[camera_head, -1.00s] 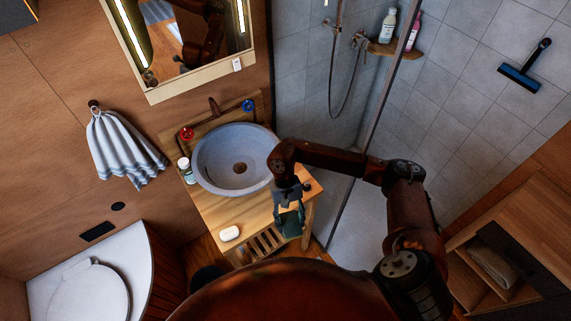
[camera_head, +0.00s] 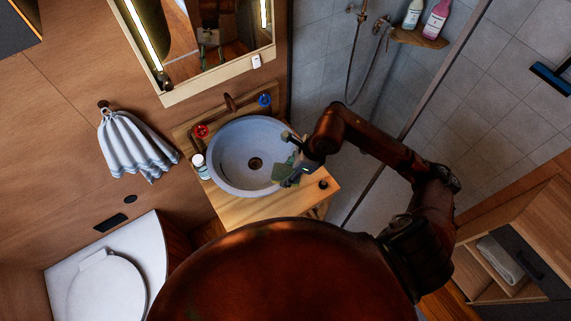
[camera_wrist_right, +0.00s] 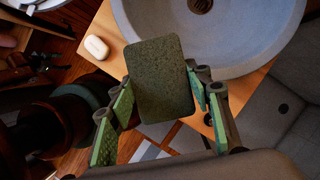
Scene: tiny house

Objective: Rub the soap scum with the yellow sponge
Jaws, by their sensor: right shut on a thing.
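My right gripper (camera_head: 292,172) is shut on the sponge (camera_head: 281,174), at the right front rim of the grey round sink basin (camera_head: 232,178). In the right wrist view the sponge (camera_wrist_right: 150,80) shows a dark green, rough face between the green-padded fingers. No yellow side is visible. The sponge overlaps the rim of the basin (camera_wrist_right: 228,50) in that view; I cannot tell whether they touch. I cannot make out soap scum on the basin. My left gripper is not in view.
The basin stands on a wooden counter (camera_head: 241,210). A white soap bar (camera_wrist_right: 97,47) lies on it in the wrist view. A small white bottle (camera_head: 200,166) stands left of the basin. Red (camera_head: 200,131) and blue (camera_head: 264,100) taps are behind it. A mirror (camera_head: 205,55) hangs above.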

